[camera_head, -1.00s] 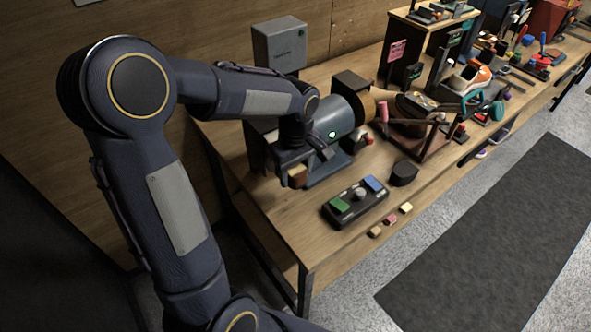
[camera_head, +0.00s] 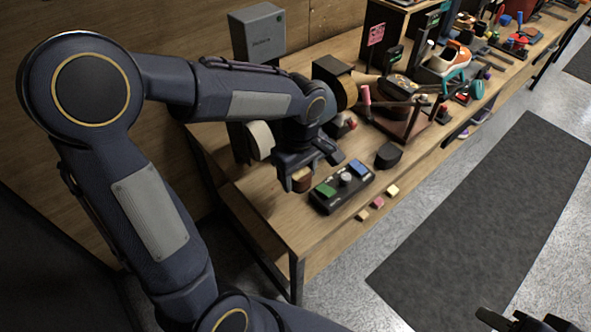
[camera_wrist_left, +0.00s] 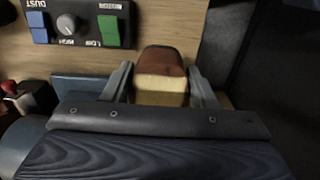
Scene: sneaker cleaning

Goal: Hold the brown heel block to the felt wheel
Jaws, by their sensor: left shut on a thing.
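My left gripper (camera_head: 308,172) is shut on the brown heel block (camera_head: 302,180) above the near left end of the bench. In the left wrist view the block (camera_wrist_left: 162,62) sits between the fingers, with a brown top and a paler tan face. A pale, cream wheel that looks like the felt wheel (camera_head: 261,139) is left of and behind the gripper, apart from the block. My left arm hides much of the grinder. A darker tan wheel (camera_head: 348,90) is on the grinder's far side. My right gripper (camera_head: 528,322) is partly in view at the bottom right edge.
A control box (camera_head: 342,187) with green and blue buttons and a knob lies right of the left gripper. Small blocks (camera_head: 377,203) lie at the bench's front edge. A black rounded piece (camera_head: 388,155) is beyond. A grey box (camera_head: 257,33) stands behind.

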